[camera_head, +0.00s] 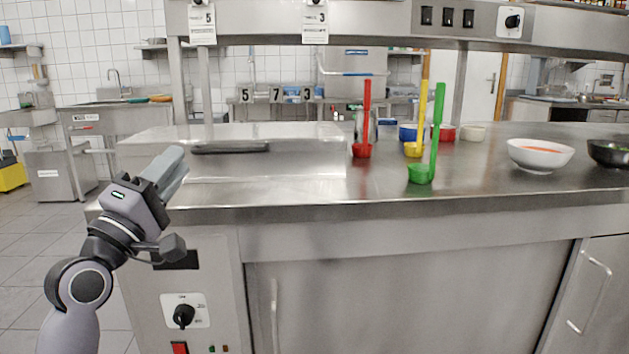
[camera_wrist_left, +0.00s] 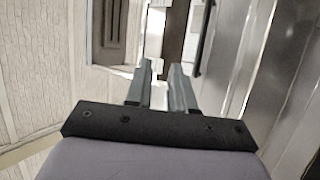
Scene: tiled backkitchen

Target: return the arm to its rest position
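My left arm comes in from the lower left of the head view. Its gripper (camera_head: 176,166) is raised in front of the left front corner of the steel counter (camera_head: 270,190), pointing up and to the right. In the left wrist view the two fingers of the left gripper (camera_wrist_left: 161,70) stand apart with a narrow gap, and nothing shows between them. My right arm and gripper are in neither view.
On the counter stand a red ladle (camera_head: 363,150), a yellow ladle (camera_head: 413,149) and a green ladle (camera_head: 421,173), all upright. A white bowl (camera_head: 540,160) and a dark bowl (camera_head: 609,155) are at right. A dark flat bar (camera_head: 230,148) lies at left.

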